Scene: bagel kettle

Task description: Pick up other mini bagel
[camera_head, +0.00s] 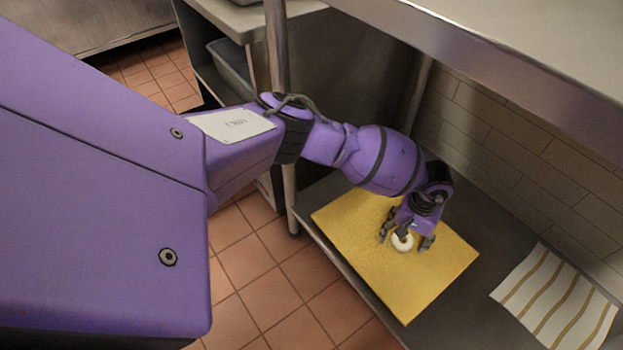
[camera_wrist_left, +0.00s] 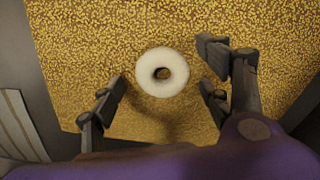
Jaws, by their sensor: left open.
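A pale mini bagel (camera_head: 402,243) lies on the yellow speckled board (camera_head: 350,240) on the lower shelf. My left gripper (camera_head: 407,240) is over the board at the bagel, with its fingers spread. In the left wrist view the bagel (camera_wrist_left: 162,72) lies between and just beyond the open fingers of the left gripper (camera_wrist_left: 160,100), with its hole visible. No finger is clearly touching it. Only one bagel shows. The right gripper is not in either view.
A striped cloth (camera_head: 556,300) lies on the shelf right of the board. A steel upper shelf (camera_head: 520,60) overhangs at the back right, and a metal post (camera_head: 277,50) stands at the left. A tiled wall (camera_head: 520,150) is behind.

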